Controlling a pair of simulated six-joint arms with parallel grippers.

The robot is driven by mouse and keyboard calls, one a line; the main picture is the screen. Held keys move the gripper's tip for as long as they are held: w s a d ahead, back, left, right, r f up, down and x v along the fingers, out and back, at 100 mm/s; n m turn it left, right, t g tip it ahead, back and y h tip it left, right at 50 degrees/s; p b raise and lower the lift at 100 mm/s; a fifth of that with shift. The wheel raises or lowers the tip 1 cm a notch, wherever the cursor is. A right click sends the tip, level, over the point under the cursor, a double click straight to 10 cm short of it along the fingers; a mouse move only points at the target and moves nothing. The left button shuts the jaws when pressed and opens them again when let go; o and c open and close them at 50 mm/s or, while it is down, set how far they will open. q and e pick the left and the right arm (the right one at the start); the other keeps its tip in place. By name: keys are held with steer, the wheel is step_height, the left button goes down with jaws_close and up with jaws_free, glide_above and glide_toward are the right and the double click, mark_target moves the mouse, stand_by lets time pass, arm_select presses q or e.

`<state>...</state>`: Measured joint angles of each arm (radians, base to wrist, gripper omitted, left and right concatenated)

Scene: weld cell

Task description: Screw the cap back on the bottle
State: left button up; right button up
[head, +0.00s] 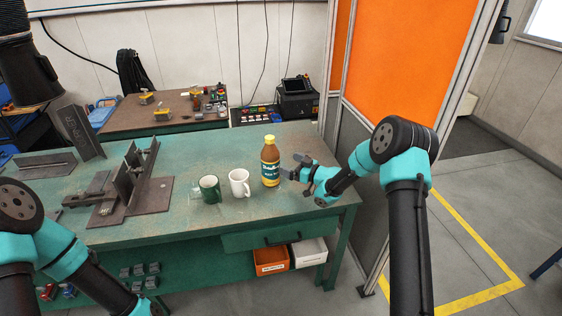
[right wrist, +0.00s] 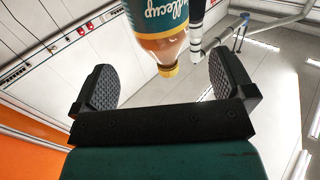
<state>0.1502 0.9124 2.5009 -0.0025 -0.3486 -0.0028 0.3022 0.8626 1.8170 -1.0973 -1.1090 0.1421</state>
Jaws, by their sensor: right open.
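The bottle (head: 270,170) stands upright on the green workbench (head: 215,160), with brown contents and a teal label. The yellow cap (head: 270,140) sits on its top; I cannot tell how tight it is. My right gripper (head: 289,167) is open just right of the bottle, pointing at it. In the right wrist view the bottle (right wrist: 160,25) appears inverted, and its cap (right wrist: 168,71) shows between the spread fingers of my right gripper (right wrist: 165,80), with gaps on both sides. My left gripper is out of frame; only its arm shows at lower left.
A white mug (head: 239,184) and a green mug (head: 209,189) stand left of the bottle. A steel welded fixture (head: 125,190) occupies the bench's left side. An orange panel (head: 410,60) rises behind my right arm. Bench behind the mugs is clear.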

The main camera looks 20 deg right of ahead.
steer(key=shift+v, duration=1.05)
